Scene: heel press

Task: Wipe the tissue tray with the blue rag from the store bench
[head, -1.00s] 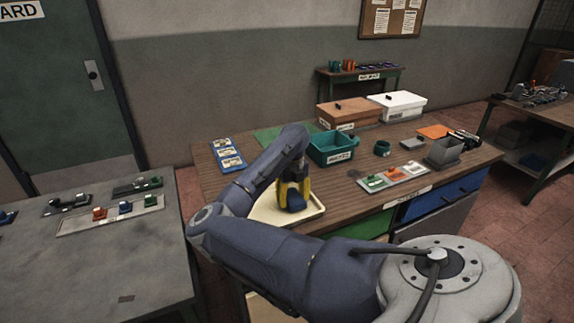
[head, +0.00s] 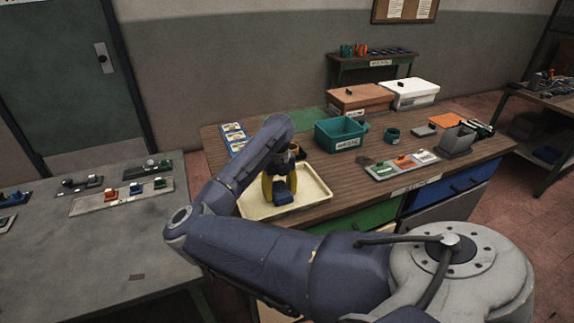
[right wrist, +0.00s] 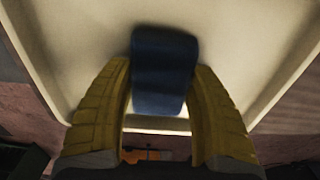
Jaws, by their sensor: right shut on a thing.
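The cream tissue tray (head: 312,187) lies on the wooden bench, and its pale floor and rim fill much of the right wrist view (right wrist: 245,60). My right gripper (head: 280,190) is over the tray, with its yellow fingers pointing down. It is shut on the folded blue rag (head: 283,188). In the right wrist view the rag (right wrist: 163,70) sits between the two yellow fingers against the tray floor; whether it presses on the floor I cannot tell for sure. My arm hides part of the tray's left side. My left gripper is not in view.
A teal bin (head: 341,133) stands behind the tray, with a brown box (head: 360,98) and a white box (head: 411,93) farther back. A sample rack (head: 402,163) lies to the right. A grey table (head: 90,250) is at the left, with small parts on it.

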